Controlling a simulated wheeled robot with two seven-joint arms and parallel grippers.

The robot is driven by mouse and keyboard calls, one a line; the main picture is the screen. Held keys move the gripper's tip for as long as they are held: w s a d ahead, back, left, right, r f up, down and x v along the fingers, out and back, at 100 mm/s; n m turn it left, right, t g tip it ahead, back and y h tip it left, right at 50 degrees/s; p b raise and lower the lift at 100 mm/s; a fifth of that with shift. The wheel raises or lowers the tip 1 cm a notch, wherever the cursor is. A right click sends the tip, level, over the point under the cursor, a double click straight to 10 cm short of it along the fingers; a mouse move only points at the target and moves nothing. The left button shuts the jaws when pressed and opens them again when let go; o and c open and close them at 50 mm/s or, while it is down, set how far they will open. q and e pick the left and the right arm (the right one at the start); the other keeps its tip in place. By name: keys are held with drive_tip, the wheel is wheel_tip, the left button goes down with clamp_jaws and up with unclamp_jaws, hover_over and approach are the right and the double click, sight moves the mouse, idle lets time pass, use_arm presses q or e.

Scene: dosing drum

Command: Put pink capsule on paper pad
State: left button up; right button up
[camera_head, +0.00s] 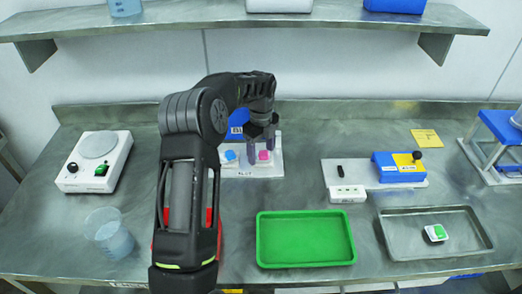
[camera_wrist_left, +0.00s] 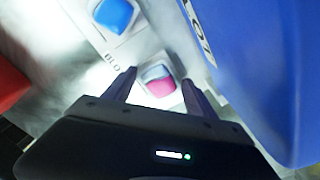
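The pink capsule (camera_head: 264,155) is a small pink block on a white labelled plate (camera_head: 245,172). In the left wrist view the capsule (camera_wrist_left: 160,86) shows pink with a pale, greyish part. My left gripper (camera_head: 258,152) is above it with fingers pointing down. In the left wrist view the gripper (camera_wrist_left: 158,77) is open, with the capsule between the finger lines; I cannot tell how far above it the tips are. A yellow paper pad (camera_head: 426,138) lies on the bench at the back right. My right gripper is not in view.
A blue block (camera_head: 230,155) sits left of the capsule, and a blue labelled body (camera_wrist_left: 245,60) stands close by. A green tray (camera_head: 305,262), a metal tray (camera_head: 398,257), a scale (camera_head: 94,185) and a beaker (camera_head: 108,238) are on the bench. A shelf (camera_head: 340,17) hangs above.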

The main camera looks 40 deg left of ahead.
sight(261, 153)
use_arm(q)
wheel_tip(261, 153, up, 12)
drive_tip(key=shift+r, duration=0.2)
idle(0.6)
idle(0.6)
